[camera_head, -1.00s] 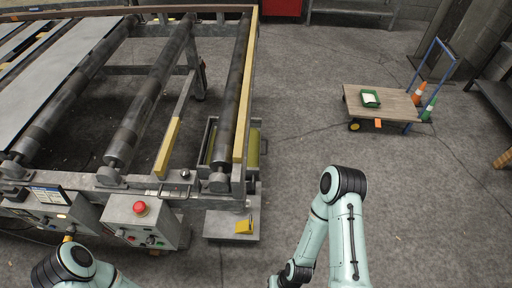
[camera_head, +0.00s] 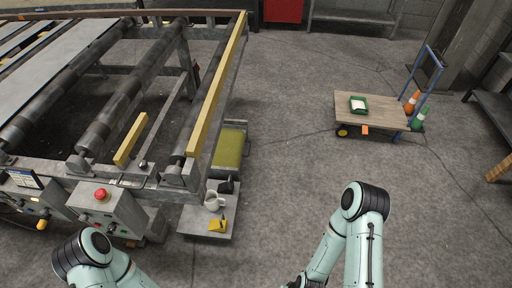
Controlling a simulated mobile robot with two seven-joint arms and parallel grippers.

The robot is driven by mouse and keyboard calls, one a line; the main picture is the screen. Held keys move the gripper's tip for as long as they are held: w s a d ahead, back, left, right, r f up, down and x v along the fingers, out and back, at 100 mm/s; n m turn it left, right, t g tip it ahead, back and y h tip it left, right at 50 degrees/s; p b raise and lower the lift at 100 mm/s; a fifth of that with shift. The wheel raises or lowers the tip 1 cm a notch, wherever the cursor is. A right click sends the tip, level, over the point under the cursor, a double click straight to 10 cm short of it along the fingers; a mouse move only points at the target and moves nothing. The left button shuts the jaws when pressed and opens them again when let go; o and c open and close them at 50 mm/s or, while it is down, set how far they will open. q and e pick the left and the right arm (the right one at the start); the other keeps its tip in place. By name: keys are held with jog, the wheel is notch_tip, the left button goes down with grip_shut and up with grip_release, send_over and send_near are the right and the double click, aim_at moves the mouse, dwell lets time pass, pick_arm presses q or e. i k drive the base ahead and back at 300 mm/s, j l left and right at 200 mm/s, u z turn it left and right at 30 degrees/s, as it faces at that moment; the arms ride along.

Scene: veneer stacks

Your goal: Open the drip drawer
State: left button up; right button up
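A grey tray-like part with an olive-yellow face (camera_head: 229,150) sits under the right side of the roller machine. It may be the drip drawer; I cannot tell for certain, nor how far open it is, and I make out no handle on it. My two pale green arms rise from the bottom of the view. The left arm is below the control box and the right arm stands over the floor to the right. Both grippers are outside the picture.
A grey shelf (camera_head: 190,221) at the machine's front corner holds a light mug (camera_head: 213,201) and a yellow object (camera_head: 218,224). A control box (camera_head: 105,213) has a red button (camera_head: 101,195). A cart (camera_head: 378,112) stands at right. Floor between is clear.

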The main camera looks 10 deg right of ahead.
aim_at(229, 152)
jog(key=k+l, duration=0.1)
jog(key=l, duration=0.2)
jog(key=l+z, duration=0.1)
jog(key=l, duration=0.2)
jog(key=i+u, duration=0.1)
jog(key=u, duration=0.3)
jog(key=i+l+u, duration=0.1)
jog(key=u, duration=0.25)
jog(key=l+u, duration=0.1)
jog(key=u, duration=0.3)
jog(key=i+l+u, duration=0.1)
jog(key=u, duration=0.3)
jog(key=i+l+u, duration=0.25)
jog(key=l, duration=0.3)
jog(key=l+u, duration=0.3)
jog(key=l, duration=0.2)
jog(key=l+u, duration=0.2)
jog(key=l, duration=0.85)
jog(key=i+l, duration=0.1)
jog(key=l, duration=0.9)
jog(key=i+l, duration=0.1)
jog(key=l, duration=0.95)
jog(key=u, duration=0.05)
